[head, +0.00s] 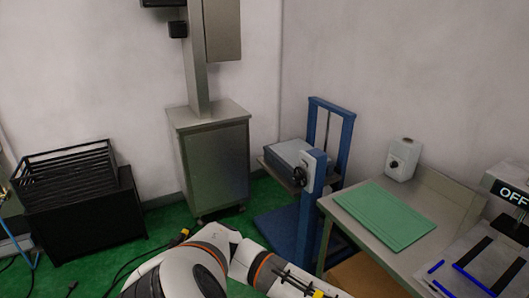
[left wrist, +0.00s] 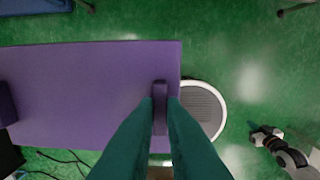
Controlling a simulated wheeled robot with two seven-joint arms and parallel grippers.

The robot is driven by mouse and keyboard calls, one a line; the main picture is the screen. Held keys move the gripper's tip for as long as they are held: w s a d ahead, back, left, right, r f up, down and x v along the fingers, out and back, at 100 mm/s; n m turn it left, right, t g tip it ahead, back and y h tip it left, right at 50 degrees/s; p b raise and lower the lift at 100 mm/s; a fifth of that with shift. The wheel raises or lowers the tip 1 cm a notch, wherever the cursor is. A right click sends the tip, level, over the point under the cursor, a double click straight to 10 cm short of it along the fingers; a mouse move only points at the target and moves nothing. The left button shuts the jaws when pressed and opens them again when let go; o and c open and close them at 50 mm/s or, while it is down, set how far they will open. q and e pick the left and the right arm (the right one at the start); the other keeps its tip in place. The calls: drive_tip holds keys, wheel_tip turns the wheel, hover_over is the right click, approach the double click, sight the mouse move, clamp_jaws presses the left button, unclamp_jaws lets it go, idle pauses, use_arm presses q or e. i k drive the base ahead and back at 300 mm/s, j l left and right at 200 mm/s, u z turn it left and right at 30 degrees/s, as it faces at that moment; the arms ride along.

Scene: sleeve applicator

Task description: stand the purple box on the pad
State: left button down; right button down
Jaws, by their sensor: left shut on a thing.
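The purple box (left wrist: 80,95) shows as a large flat purple face in the left wrist view, with green floor beyond it. A narrow dark purple bar (left wrist: 159,105) stands out near its right edge. My left gripper (left wrist: 160,100) is shut on this bar, its dark fingers on either side. The purple box does not show in the head view, where my arm enters at the bottom and its fingertips are out of frame. A flat green pad (head: 385,215) lies bare on the bench at the right. My right gripper is not in view.
The bench (head: 345,212) also carries a white device with a black knob (head: 403,159) behind the pad and a machine marked OFF (head: 509,192) at the right. A blue frame (head: 310,215) stands left of the bench. A steel cabinet (head: 213,165) and black rack (head: 80,205) stand farther left.

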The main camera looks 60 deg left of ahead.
sight(293, 154)
drive_tip(key=i+j, duration=0.1)
drive_tip(key=j, duration=0.3)
drive_tip(key=i+j+u, duration=0.1)
drive_tip(key=j, duration=0.25)
drive_tip(key=i+j+u, duration=0.1)
drive_tip(key=j, duration=0.25)
drive_tip(key=i+j, duration=0.2)
drive_tip(key=j, duration=0.15)
drive_tip(key=i+j+u, duration=0.1)
drive_tip(key=j, duration=0.3)
drive_tip(key=i+j, duration=0.4)
drive_tip(key=j, duration=0.25)
drive_tip(key=i+j, duration=0.2)
drive_tip(key=j, duration=0.2)
drive_tip(key=i+j, duration=0.15)
drive_tip(key=j, duration=0.3)
drive_tip(key=i+j, duration=0.2)
drive_tip(key=j, duration=0.2)
drive_tip(key=i+j, duration=0.15)
drive_tip(key=j, duration=0.25)
drive_tip(key=i+j, duration=0.2)
drive_tip(key=j, duration=0.2)
drive_tip(key=i+j, duration=0.15)
drive_tip(key=j, duration=0.3)
drive_tip(key=u, duration=0.05)
